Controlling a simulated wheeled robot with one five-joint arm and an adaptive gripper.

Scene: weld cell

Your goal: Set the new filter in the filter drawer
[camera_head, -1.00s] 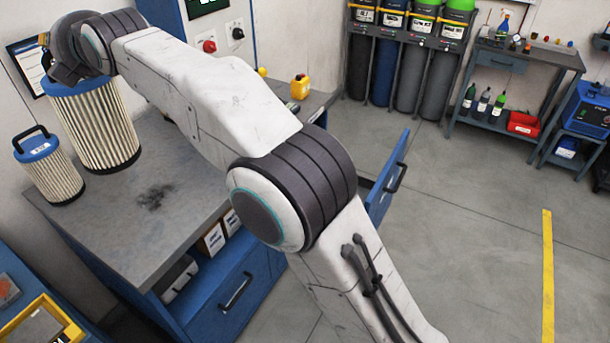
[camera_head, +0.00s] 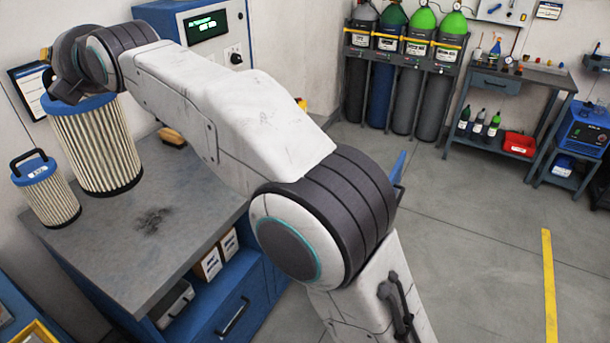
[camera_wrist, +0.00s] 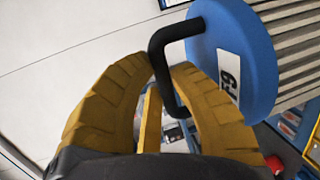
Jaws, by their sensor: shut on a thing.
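A large pleated cream filter (camera_head: 95,145) with a blue cap hangs under my gripper (camera_head: 68,88) at upper left, over the bench. In the wrist view, my yellow gripper fingers (camera_wrist: 160,72) are shut on the black handle of a blue cap (camera_wrist: 235,55) with a white label; pleats show beyond it. A smaller pleated filter (camera_head: 48,195) with a blue cap and black handle stands upright on the bench at left. A blue panel edge (camera_head: 398,168), apparently an open drawer, shows behind my elbow; its inside is hidden.
The grey bench top (camera_head: 190,205) is mostly clear, with a dark smudge and a yellow-tan item (camera_head: 172,136) at the back. A control box (camera_head: 205,25) stands behind. Gas cylinders (camera_head: 400,85) and a side table (camera_head: 515,75) stand farther off. Floor at right is open.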

